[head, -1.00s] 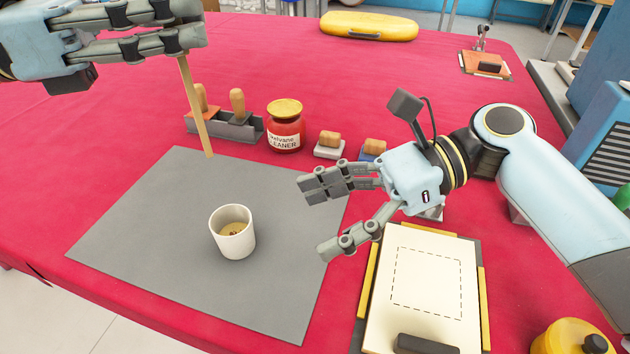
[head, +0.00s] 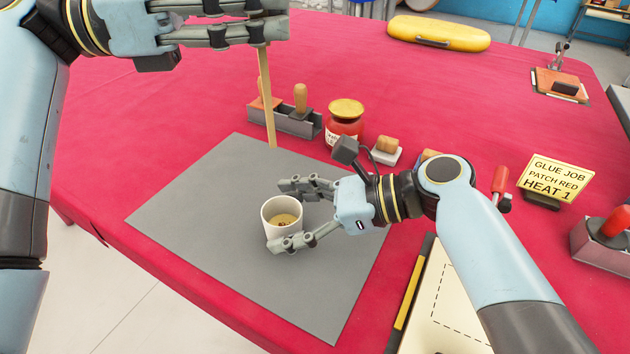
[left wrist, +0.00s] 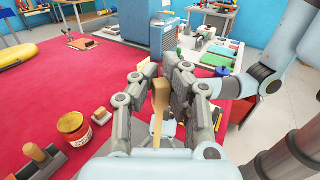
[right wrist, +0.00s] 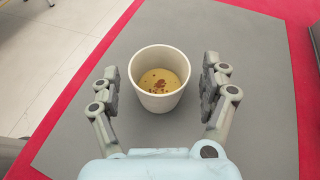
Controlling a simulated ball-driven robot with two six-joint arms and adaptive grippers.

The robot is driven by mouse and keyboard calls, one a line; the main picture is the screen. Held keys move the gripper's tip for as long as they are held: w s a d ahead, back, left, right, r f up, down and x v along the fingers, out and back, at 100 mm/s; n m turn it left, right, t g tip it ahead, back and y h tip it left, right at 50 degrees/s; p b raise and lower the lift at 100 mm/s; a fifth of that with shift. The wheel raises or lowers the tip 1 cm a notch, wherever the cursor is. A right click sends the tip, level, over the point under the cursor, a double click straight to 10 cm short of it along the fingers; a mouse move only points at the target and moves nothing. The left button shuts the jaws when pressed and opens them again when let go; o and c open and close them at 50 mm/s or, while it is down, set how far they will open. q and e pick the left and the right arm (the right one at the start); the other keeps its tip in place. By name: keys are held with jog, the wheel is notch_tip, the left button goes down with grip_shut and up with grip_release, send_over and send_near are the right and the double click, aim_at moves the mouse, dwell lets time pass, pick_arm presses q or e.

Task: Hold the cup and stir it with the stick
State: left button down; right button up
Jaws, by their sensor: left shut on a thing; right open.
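A white cup (head: 281,218) with yellowish liquid and brown specks stands upright on the grey mat (head: 190,225). My right gripper (head: 288,214) is open, with one finger on either side of the cup. In the right wrist view the cup (right wrist: 160,92) sits between the open fingers (right wrist: 162,90), with gaps on both sides. My left gripper (head: 268,30) is shut on the wooden stick (head: 266,95), which hangs down, slightly tilted, above the mat's far edge. The stick (left wrist: 158,105) also shows between the fingers in the left wrist view.
Behind the mat stand a grey rack with wooden-handled tools (head: 285,122), a red jar (head: 345,122) and a small wooden-handled block (head: 386,150). The mat's left part is clear.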

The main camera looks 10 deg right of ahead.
jog(key=shift+a+f, duration=0.1)
jog(key=shift+a, duration=0.15)
jog(key=c, duration=1.2)
jog(key=shift+c, duration=0.2)
pick_arm(q)
notch_tip(320, 180, down, 16)
jog(key=shift+d+f, duration=0.15)
jog(key=shift+f, duration=0.1)
